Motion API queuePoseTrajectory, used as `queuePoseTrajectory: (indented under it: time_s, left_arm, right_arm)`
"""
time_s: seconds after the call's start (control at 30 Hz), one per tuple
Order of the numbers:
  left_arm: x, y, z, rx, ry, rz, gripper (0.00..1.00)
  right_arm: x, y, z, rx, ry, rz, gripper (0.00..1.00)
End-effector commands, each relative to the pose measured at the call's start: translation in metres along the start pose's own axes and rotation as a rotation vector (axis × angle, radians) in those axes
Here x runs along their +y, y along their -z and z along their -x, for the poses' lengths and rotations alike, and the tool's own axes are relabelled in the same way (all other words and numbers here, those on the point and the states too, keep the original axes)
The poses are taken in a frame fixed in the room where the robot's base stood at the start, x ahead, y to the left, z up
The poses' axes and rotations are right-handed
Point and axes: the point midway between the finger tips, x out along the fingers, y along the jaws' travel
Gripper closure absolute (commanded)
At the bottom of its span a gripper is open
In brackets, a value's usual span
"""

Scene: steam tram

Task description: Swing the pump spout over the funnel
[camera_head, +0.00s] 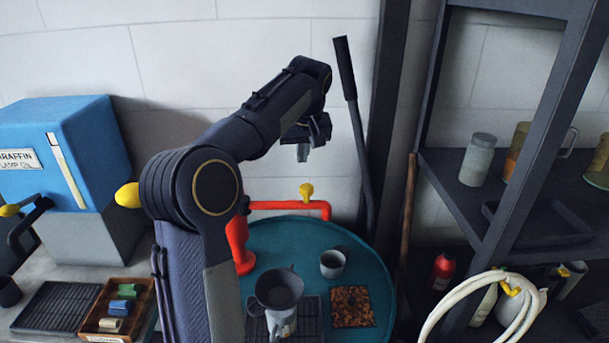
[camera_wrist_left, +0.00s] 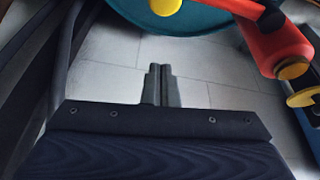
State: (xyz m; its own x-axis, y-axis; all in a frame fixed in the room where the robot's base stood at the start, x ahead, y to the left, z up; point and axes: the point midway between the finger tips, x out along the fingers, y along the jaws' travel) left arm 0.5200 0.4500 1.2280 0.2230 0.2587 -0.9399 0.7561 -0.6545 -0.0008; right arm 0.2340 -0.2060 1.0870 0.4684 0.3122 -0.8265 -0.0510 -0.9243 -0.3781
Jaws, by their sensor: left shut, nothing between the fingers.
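The red pump (camera_head: 240,245) stands on the round teal table (camera_head: 240,228), partly hidden by my left arm. Its red spout (camera_head: 285,205) runs right along the table's far side and bends down at its end. A yellow knob (camera_head: 306,190) stands on the spout; it also shows at the top of the left wrist view (camera_wrist_left: 165,6). The grey funnel (camera_head: 279,287) sits over a can nearer the front, and the spout's end is behind and right of it. My left gripper (camera_head: 302,152) is shut and empty, above the knob and apart from it. My right gripper is out of view.
A grey cup (camera_head: 332,263) and a brown speckled square (camera_head: 352,306) are on the table. A dark lever (camera_head: 355,120) rises behind, beside a dark post (camera_head: 386,110). Dark shelves (camera_head: 470,215) stand right, a blue paraffin tank (camera_head: 75,150) left.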

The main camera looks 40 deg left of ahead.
Motion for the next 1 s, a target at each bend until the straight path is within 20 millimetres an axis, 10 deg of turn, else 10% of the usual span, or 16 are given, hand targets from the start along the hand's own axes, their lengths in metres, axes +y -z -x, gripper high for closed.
queuePoseTrajectory:
  time_s: [0.2,1.0]
  left_arm:
    - [0.0,-0.003,-0.042,-0.002,-0.001,-0.002,1.0]
    - [0.0,-0.04,-0.031,0.0,-0.003,-0.005,1.0]
  right_arm:
    - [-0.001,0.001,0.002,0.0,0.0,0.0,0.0]
    - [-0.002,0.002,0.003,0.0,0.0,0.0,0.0]
